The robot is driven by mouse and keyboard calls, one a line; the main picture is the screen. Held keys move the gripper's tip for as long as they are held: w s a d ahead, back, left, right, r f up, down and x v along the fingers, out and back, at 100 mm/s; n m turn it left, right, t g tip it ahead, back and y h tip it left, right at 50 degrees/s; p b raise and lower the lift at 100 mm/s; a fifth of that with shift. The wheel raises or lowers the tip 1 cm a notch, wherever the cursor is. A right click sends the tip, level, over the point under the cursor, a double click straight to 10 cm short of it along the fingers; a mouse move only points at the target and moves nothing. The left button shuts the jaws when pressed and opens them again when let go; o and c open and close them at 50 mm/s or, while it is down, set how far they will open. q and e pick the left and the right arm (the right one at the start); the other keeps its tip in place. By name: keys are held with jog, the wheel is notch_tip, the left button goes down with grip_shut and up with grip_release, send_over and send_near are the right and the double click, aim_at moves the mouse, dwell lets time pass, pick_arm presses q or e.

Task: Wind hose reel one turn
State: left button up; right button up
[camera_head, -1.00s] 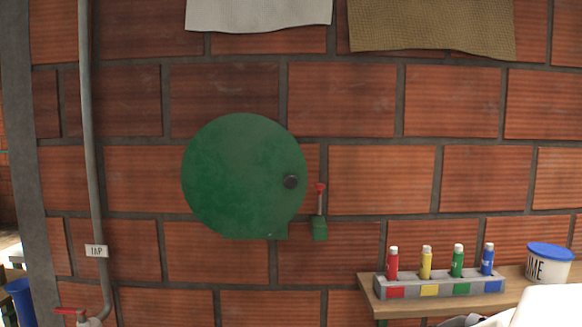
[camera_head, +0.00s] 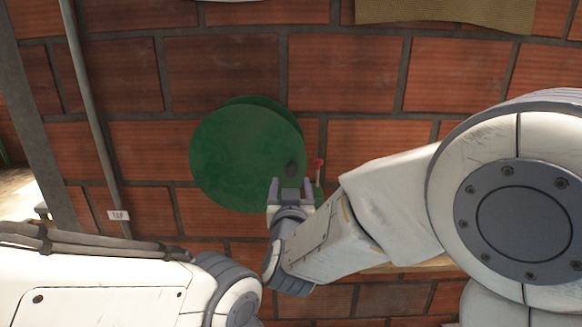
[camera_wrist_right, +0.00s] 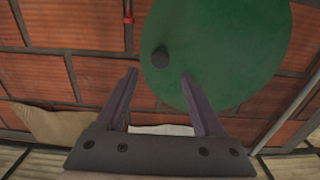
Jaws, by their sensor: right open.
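The hose reel is a round green disc (camera_head: 240,160) on the brick wall, with a dark knob (camera_head: 291,168) near its right edge in the head view. My right gripper (camera_head: 290,184) is open, its fingertips just below the knob in that view. In the right wrist view the green disc (camera_wrist_right: 225,40) fills the upper right. There the knob (camera_wrist_right: 160,57) lies just beyond and between the open fingertips of my right gripper (camera_wrist_right: 158,75), and nothing is between the fingers. My left arm shows at the lower left of the head view, but its gripper does not.
A small red-tipped lever (camera_head: 319,164) stands just right of the reel, close to my right gripper. A grey pipe with a tap sign (camera_head: 118,215) runs down the wall at left. A wooden shelf (camera_head: 405,267) is partly hidden behind my right arm.

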aim_at(291, 172)
jog(key=w+p, duration=0.1)
jog(key=w, duration=0.3)
jog(key=shift+w+r+p, duration=0.1)
jog(key=shift+w+p, duration=0.1)
jog(key=shift+p, duration=0.1)
jog(key=shift+w, duration=0.6)
grip_shut()
dwell(0.6)
